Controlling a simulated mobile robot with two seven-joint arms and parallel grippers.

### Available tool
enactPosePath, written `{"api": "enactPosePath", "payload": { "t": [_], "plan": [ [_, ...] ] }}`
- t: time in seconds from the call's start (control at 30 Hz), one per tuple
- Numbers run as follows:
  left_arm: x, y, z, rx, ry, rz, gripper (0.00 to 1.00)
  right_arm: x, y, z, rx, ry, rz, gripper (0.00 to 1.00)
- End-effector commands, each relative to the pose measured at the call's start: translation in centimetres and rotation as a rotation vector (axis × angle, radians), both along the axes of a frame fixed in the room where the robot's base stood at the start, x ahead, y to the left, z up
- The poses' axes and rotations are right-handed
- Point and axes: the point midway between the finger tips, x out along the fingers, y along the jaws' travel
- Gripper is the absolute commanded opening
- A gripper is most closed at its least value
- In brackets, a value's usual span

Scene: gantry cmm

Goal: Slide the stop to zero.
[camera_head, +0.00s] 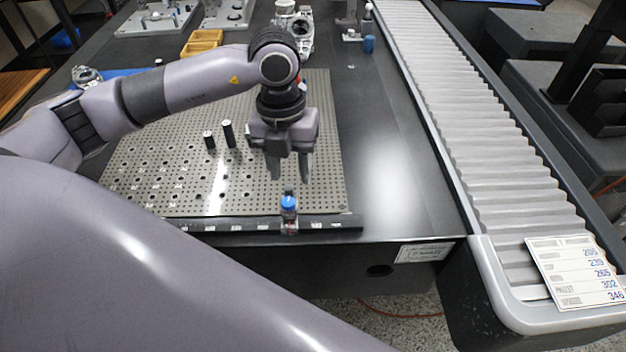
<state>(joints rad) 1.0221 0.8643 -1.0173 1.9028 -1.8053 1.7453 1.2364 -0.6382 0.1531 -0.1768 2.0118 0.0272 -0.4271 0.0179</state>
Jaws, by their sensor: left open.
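The stop (289,216) is a small block with a blue knob on top. It sits on a dark rail (240,225) with small white labels along the table's front edge. My left gripper (290,175) is open and points down above the perforated plate, just behind and above the stop, with nothing seen between its fingers. Whether a fingertip touches the stop cannot be told. The zero mark on the rail is too small to read. My right gripper is not in view.
Two black pins (228,134) stand on the perforated plate (180,180). The table right of the plate is clear.

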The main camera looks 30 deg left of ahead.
Motion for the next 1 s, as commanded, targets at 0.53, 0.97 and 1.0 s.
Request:
{"api": "enactPosePath", "payload": {
  "t": [0.53,0.97,1.0],
  "plan": [
    [0.5,1.7,-5.3,0.072,-0.017,0.039,0.44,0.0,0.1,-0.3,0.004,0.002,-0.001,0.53],
    [0.5,1.6,-6.7,0.07,-0.02,0.035,0.44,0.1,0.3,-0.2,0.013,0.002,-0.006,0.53],
    [0.5,1.6,-6.7,0.07,-0.02,0.035,0.35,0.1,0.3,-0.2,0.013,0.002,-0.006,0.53]
  ]
}}
